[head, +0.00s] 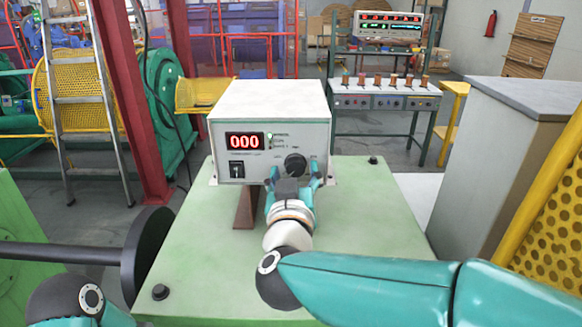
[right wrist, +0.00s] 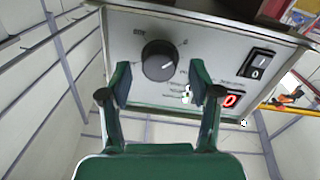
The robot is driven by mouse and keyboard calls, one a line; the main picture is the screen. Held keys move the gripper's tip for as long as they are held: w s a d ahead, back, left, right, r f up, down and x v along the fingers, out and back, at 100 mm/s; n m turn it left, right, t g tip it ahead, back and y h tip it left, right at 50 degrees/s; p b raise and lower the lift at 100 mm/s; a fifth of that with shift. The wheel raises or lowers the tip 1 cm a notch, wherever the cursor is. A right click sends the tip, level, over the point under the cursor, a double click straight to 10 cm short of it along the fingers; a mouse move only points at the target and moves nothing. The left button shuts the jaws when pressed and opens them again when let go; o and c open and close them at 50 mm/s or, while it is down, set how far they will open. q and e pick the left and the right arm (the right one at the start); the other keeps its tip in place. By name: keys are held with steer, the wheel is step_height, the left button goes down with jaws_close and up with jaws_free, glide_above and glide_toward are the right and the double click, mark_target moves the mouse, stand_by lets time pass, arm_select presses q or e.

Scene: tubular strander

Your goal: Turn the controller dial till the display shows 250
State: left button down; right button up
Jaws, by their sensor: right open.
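The controller is a white box (head: 267,115) on a green machine top. Its red display (head: 245,141) reads 000 in the head view. The black dial (head: 295,163) is on the right of the front panel; it also shows in the right wrist view (right wrist: 160,61), with a pale pointer line. My right gripper (head: 294,174) is open in front of the dial, one finger to each side. In the right wrist view, the gripper (right wrist: 158,78) has clear gaps on both sides of the dial. Only part of my left arm shows; its gripper is out of view.
A black rocker switch (head: 237,170) sits below the display. A grey cabinet (head: 500,140) and a yellow perforated guard (head: 550,215) stand on the right. A bench with a second instrument (head: 388,26) is behind. The green top (head: 370,215) is clear right of my gripper.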

steer(key=shift+w, duration=0.5)
steer(key=c, duration=1)
steer(key=shift+a, duration=0.35)
steer(key=shift+c, duration=0.7)
steer(key=shift+d, duration=0.35)
